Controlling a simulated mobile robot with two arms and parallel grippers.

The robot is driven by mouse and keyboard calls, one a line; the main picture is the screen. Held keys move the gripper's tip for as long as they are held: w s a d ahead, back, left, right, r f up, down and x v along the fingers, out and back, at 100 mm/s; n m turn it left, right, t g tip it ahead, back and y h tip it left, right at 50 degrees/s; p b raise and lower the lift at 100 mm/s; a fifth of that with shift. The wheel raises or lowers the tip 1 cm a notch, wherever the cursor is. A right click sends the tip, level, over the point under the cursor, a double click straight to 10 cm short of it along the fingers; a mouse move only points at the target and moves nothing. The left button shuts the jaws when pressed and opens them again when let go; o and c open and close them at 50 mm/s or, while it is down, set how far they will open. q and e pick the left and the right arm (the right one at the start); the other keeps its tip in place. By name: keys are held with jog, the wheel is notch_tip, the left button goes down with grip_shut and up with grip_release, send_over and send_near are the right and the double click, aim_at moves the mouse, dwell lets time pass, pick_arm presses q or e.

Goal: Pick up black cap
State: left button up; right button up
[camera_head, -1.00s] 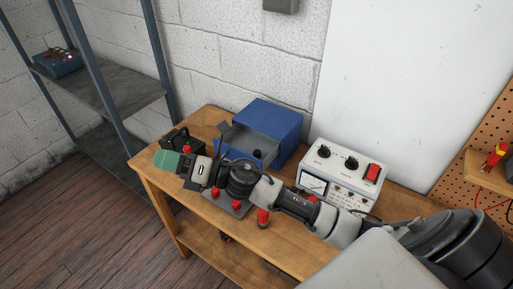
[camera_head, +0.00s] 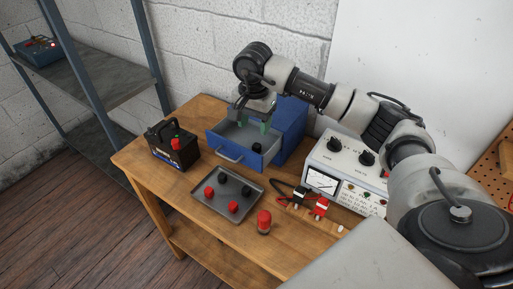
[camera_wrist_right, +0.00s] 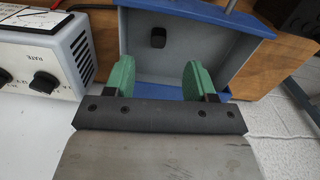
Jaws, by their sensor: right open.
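A black cap (camera_head: 257,147) lies inside the open drawer (camera_head: 225,149) of the blue cabinet (camera_head: 292,122). In the right wrist view the black cap (camera_wrist_right: 158,38) sits on the drawer floor, beyond the gap between the fingers. My right gripper (camera_head: 252,117) is above the drawer with its green fingers apart and empty. In the right wrist view the gripper (camera_wrist_right: 159,79) is clear of the cap. Two more black caps lie on the grey tray (camera_head: 228,194), one at its back (camera_head: 223,177) and one at its right (camera_head: 246,190). My left gripper is not in view.
Red caps (camera_head: 233,207) also lie on the tray. A black battery (camera_head: 173,148) stands left of the drawer. A red-topped piece (camera_head: 264,221), clamp leads (camera_head: 298,197) and a white meter box (camera_head: 345,172) stand to the right. The bench's front left is clear.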

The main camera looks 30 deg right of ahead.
aim_at(257, 145)
notch_tip(257, 145, down, 2)
jog(key=shift+f, duration=0.5)
jog(key=f+p, duration=0.1)
jog(key=f, duration=0.1)
jog(key=d+f+p, duration=0.1)
jog(key=f, duration=0.1)
jog(key=shift+w+p, duration=0.1)
jog(key=shift+p, duration=0.3)
jog(key=shift+f, duration=0.65)
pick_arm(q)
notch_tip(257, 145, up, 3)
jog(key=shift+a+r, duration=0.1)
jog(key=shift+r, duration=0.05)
pick_arm(e)
jog(key=c, duration=0.8)
